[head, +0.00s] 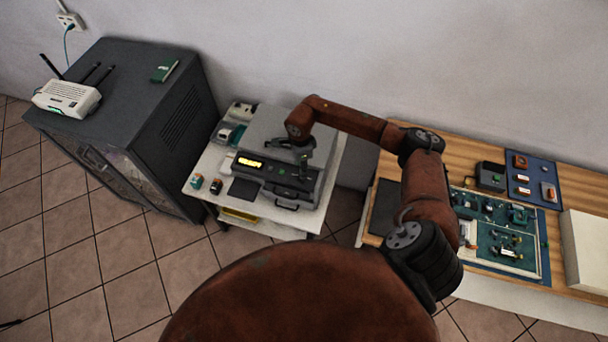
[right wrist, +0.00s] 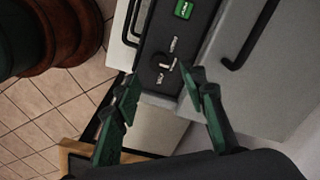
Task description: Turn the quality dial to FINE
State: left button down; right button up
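The grey machine (head: 311,198) stands on a white table, with a lit yellow display (head: 250,163) on its dark front panel. In the right wrist view the dial (right wrist: 163,61) is a small dark knob with a pale mark, between two small white labels too blurred to read. A green button (right wrist: 184,9) is on the same panel. My right gripper (head: 304,170) is over the panel's right part and hides the dial in the head view. In the wrist view its fingers (right wrist: 163,79) are apart and empty, with the dial just beyond the tips. My left gripper is not seen.
A black handle (right wrist: 240,45) is on the machine's grey part. A dark cabinet (head: 130,110) with a white router (head: 66,98) stands at left. A wooden bench (head: 460,150) with circuit boards is at right. Small items are on the white table's left side.

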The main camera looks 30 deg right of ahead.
notch_tip(320, 180, down, 6)
dwell(0.4)
jog(key=shift+c, duration=0.3)
grip_shut()
